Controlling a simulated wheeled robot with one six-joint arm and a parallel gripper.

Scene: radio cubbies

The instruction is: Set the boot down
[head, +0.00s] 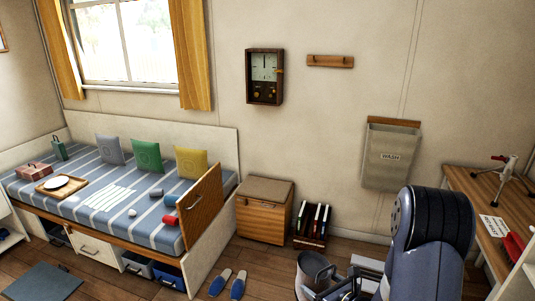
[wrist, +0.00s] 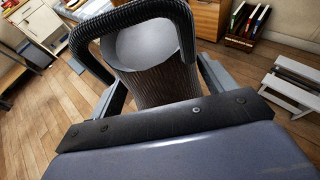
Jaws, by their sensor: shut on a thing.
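The grey boot (head: 314,268) shows at the bottom of the head view, its open top facing up. In the wrist view the boot (wrist: 150,48) is seen from above, with a pale inside and a ribbed side; a black hose crosses in front of it. My gripper (wrist: 162,90) is shut on the boot, with a finger on either side of it. The boot's foot and sole are hidden, so I cannot tell whether it touches the floor.
A small white step stool (wrist: 295,85) stands to the right. The bed (head: 110,200) is at the left, a desk (head: 480,205) at the right. Wooden floor (wrist: 60,110) is bare at left.

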